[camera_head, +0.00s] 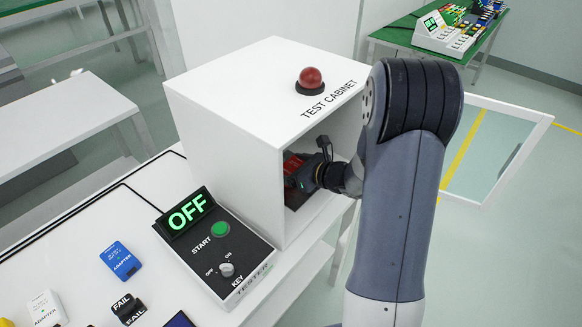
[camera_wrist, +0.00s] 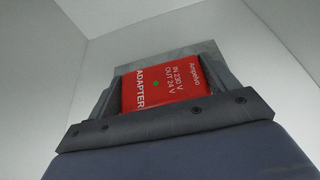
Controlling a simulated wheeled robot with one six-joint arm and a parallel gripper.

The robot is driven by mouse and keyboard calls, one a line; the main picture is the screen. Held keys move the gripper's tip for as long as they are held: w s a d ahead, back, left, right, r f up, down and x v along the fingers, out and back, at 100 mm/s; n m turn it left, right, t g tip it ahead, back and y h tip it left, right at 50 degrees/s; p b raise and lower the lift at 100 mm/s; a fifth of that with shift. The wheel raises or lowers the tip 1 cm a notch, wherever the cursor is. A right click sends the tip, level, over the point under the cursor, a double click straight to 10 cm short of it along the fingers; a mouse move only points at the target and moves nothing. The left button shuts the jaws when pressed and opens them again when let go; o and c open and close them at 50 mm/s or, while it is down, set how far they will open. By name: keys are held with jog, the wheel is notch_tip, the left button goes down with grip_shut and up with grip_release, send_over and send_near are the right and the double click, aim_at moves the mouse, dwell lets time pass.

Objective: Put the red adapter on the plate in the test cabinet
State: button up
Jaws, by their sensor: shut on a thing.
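The red adapter (camera_wrist: 165,88) has white lettering and lies between the fingers of my gripper (camera_wrist: 163,95) in the wrist view. My gripper is shut on it. In the head view my gripper (camera_head: 300,172) reaches through the open front of the white test cabinet (camera_head: 225,130), and the adapter shows only as a red patch (camera_head: 291,166). A grey plate (camera_wrist: 208,56) shows behind the adapter in the wrist view. I cannot tell whether the adapter touches the plate.
The cabinet's glazed door (camera_head: 500,150) stands open at the right. A red button (camera_head: 310,78) is on the cabinet top. The tester panel (camera_head: 220,245) in front reads OFF. A blue adapter (camera_head: 120,261) and a white adapter (camera_head: 46,308) lie on the table at the left.

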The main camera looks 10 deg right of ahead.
jog(key=shift+f+b, duration=0.45)
jog(key=shift+b, duration=0.15)
jog(key=o, duration=1.1)
jog(key=shift+o, duration=0.2)
jog(key=v, duration=1.1)
jog(key=shift+b, duration=0.3)
